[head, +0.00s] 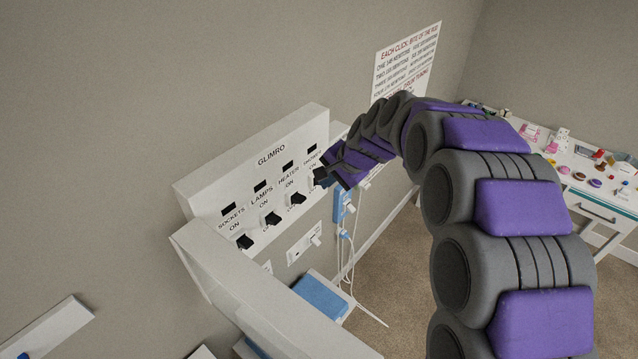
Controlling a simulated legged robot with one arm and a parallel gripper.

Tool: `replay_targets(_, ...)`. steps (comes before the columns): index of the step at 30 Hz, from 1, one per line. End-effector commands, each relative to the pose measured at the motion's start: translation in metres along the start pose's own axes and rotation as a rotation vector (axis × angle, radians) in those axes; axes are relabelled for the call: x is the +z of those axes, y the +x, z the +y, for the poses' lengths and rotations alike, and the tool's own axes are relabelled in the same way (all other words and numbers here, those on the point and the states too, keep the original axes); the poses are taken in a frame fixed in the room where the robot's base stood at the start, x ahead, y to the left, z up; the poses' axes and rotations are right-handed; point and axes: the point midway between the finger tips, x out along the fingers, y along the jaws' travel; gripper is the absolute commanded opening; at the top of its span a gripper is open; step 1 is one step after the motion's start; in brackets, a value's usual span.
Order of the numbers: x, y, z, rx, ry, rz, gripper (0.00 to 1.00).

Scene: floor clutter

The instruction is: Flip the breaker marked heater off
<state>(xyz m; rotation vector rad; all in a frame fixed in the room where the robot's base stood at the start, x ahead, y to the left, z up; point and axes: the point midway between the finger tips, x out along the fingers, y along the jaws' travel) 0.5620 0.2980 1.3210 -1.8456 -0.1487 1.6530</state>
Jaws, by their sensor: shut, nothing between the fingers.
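The white breaker panel (225,185) marked GLIMRO stands against the wall, with a row of black switches. The heater switch (297,198) is third from the left, below the labels HEATER and ON. The lamps switch (272,218) and sockets switch (244,241) sit to its left. My gripper (325,175) is shut and empty, up and to the right of the heater switch. It is in front of the rightmost breaker, whose switch is mostly hidden. I cannot tell whether it touches that switch.
An open white cover (260,300) juts out below the panel. Blue plugs and white cables (345,235) hang to the right, above a blue box (318,294). A printed sign (405,60) is on the wall. A cluttered white table (600,185) stands at the far right.

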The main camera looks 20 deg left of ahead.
Motion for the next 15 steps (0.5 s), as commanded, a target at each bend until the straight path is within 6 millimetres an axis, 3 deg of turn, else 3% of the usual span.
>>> replay_targets(9,0.006,0.073,-0.008,0.012,-0.004,0.0,0.0)
replay_targets(15,0.004,0.101,-0.004,0.007,-0.003,-0.002,0.0)
